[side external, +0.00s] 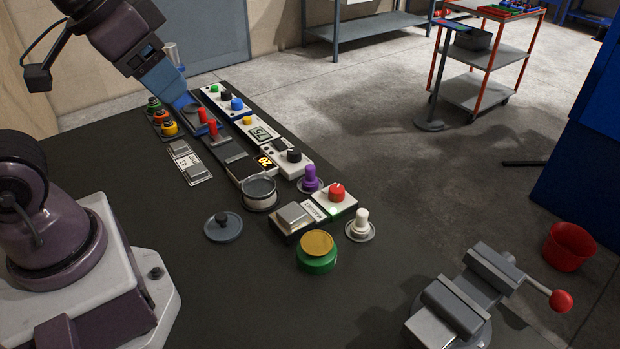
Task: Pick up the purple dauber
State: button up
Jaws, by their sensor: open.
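The purple dauber (310,175) stands upright on a small round base on the dark table, right of the middle row of devices.
A white dauber (360,222) stands on a similar base nearby. A white box with a red knob (336,195), a metal pot (259,192) and a green jar with a yellow lid (317,250) crowd around. A grey vise (468,294) is at front right.

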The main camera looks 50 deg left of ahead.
jog(key=w+f+g, duration=0.3)
jog(key=w, duration=0.1)
jog(key=m+g, duration=0.2)
jog(key=m, duration=1.4)
send_over(310, 166)
jog(key=d, duration=0.1)
notch_tip(310, 166, down, 17)
notch_tip(310, 166, down, 8)
jog(key=shift+r, duration=0.25)
jog(key=shift+a+f, duration=0.25)
jog(key=shift+f, duration=1.1)
jog(key=shift+a+f, duration=0.2)
jog(key=shift+f, duration=1.1)
jog(key=c, duration=1)
